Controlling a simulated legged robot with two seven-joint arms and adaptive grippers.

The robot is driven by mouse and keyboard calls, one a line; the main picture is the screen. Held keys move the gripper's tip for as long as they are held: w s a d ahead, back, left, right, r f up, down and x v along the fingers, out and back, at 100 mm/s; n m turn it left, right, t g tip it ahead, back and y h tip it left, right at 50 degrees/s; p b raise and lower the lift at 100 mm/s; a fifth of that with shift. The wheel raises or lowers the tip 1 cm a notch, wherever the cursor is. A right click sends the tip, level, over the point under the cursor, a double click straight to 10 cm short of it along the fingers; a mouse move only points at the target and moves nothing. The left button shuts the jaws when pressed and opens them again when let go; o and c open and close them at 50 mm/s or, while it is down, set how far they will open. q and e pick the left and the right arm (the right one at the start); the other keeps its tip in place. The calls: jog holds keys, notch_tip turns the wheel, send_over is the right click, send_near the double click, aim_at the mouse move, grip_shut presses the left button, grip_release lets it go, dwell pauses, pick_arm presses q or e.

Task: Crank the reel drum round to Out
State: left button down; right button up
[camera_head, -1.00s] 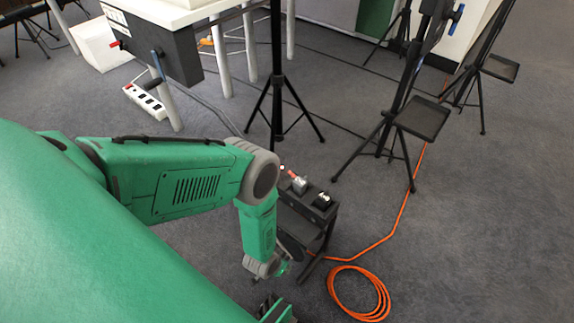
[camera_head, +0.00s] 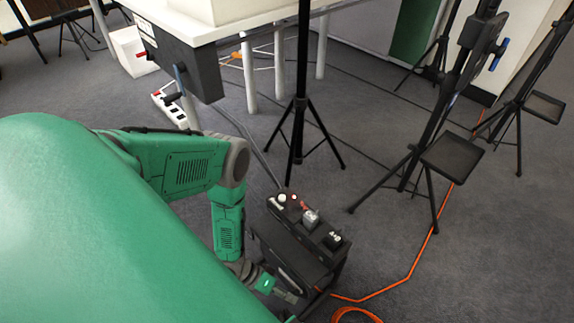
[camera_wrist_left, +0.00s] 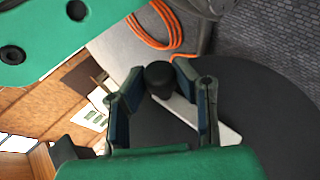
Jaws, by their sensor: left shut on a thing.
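In the left wrist view a black knob (camera_wrist_left: 159,78) stands between the fingers of my left gripper (camera_wrist_left: 160,90), which is shut on it. The knob stands in front of a large dark round disc (camera_wrist_left: 265,110), which looks like the reel drum. A pale bar (camera_wrist_left: 212,119) runs across the disc beside the fingers. In the head view my left gripper (camera_head: 285,291) is low beside the black stand (camera_head: 290,245); the knob and the disc face are hidden there. I cannot read any Out mark. My right gripper is not in view.
Sockets and small fittings (camera_head: 311,217) sit on the black stand's top. An orange cable (camera_head: 405,275) runs along the floor, with a coil (camera_head: 355,315) at the bottom edge. Black tripods (camera_head: 298,110) stand behind. A white table (camera_head: 215,20) with a dark box is at upper left.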

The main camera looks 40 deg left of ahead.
aim_at(289, 265)
pick_arm(q)
jog(key=shift+a+r+h, duration=0.35)
jog(key=shift+r+h, duration=0.2)
jog(key=shift+h, duration=0.15)
jog(key=shift+a+r+n+h, duration=0.1)
jog(key=shift+r+n+h, duration=0.2)
jog(key=shift+h, duration=0.1)
jog(key=shift+a+r+n+h, duration=0.2)
jog(key=shift+a+r+h, duration=0.1)
jog(key=shift+h, duration=0.3)
jog(key=shift+a+r+n+h, duration=0.2)
jog(key=shift+r+h, duration=0.1)
jog(key=shift+h, duration=0.3)
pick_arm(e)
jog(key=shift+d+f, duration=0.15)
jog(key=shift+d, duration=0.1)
pick_arm(q)
jog(key=shift+a, duration=0.15)
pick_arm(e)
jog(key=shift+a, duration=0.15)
pick_arm(q)
jog(key=c, duration=1.3)
grip_release()
jog(key=shift+t, duration=0.3)
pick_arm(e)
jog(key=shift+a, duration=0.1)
